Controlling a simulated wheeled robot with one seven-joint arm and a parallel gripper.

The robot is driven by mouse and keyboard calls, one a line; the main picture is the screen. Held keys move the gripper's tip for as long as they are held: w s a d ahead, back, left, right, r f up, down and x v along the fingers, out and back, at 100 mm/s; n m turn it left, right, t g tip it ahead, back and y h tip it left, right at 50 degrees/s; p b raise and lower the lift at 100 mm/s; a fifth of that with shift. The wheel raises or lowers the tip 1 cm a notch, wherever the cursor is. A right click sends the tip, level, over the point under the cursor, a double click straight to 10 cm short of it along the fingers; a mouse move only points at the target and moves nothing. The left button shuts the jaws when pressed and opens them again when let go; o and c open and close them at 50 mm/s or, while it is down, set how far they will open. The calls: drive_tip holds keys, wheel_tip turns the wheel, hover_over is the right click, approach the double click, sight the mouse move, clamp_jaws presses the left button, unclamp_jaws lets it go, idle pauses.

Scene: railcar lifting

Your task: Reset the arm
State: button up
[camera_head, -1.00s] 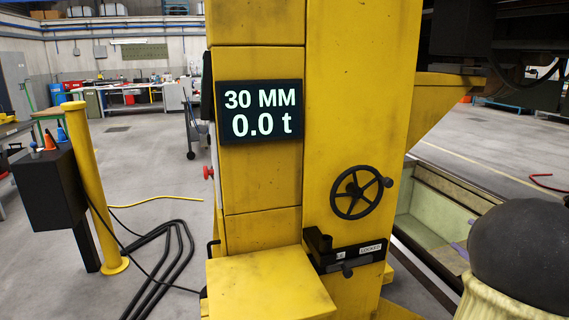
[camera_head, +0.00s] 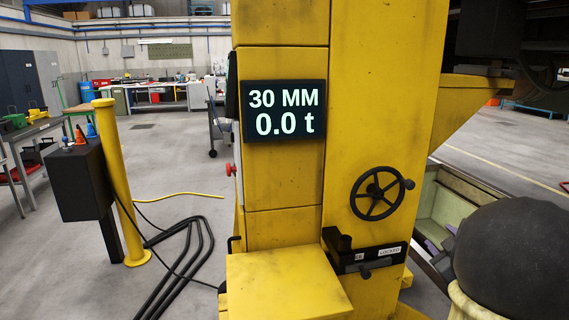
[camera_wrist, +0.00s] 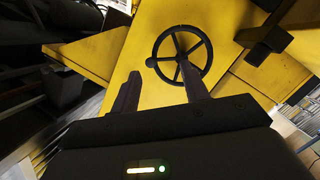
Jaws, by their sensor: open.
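My gripper (camera_wrist: 160,90) shows in the wrist view with its two dark fingers apart and nothing between them. Beyond the fingers is the black handwheel (camera_wrist: 180,55) on the yellow lifting column. The fingers look apart from the wheel, though depth is hard to judge. In the head view the same handwheel (camera_head: 376,193) sits on the yellow column (camera_head: 385,110), above a black latch (camera_head: 365,258) with a label that seems to read "LOCKED". A display (camera_head: 284,111) on the column reads "30 MM" and "0.0 t". The dark rounded part of my arm is at the lower right; my gripper is outside this view.
A yellow post (camera_head: 122,185) with a black control box (camera_head: 76,180) stands at left. Black cables (camera_head: 180,258) and a yellow hose (camera_head: 190,195) lie on the floor. An open grey-green bin (camera_head: 450,210) is right of the column. Floor at left centre is open.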

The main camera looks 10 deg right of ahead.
drive_tip(key=w+a+f+m+g+y, duration=0.1)
drive_tip(key=a+f+m+g, duration=0.15)
drive_tip(key=a+f, duration=0.4)
drive_tip(key=a+f+m+g, duration=0.2)
drive_tip(key=a+f+g, duration=0.2)
drive_tip(key=a, duration=0.6)
drive_tip(key=s+a+f+g+y, duration=0.25)
drive_tip(key=s+a+f, duration=0.2)
drive_tip(key=a, duration=0.35)
drive_tip(key=s+a+f+g+y, duration=0.1)
drive_tip(key=s+a+f+g, duration=0.2)
drive_tip(key=s+a, duration=0.4)
wheel_tip(320, 180, up, 22)
drive_tip(key=a+g+p, duration=0.1)
drive_tip(key=a+p, duration=0.1)
drive_tip(key=p, duration=1.9)
drive_tip(key=shift+s+f+m+p, duration=0.2)
drive_tip(key=shift+m+p, duration=0.1)
drive_tip(key=shift+m, duration=0.05)
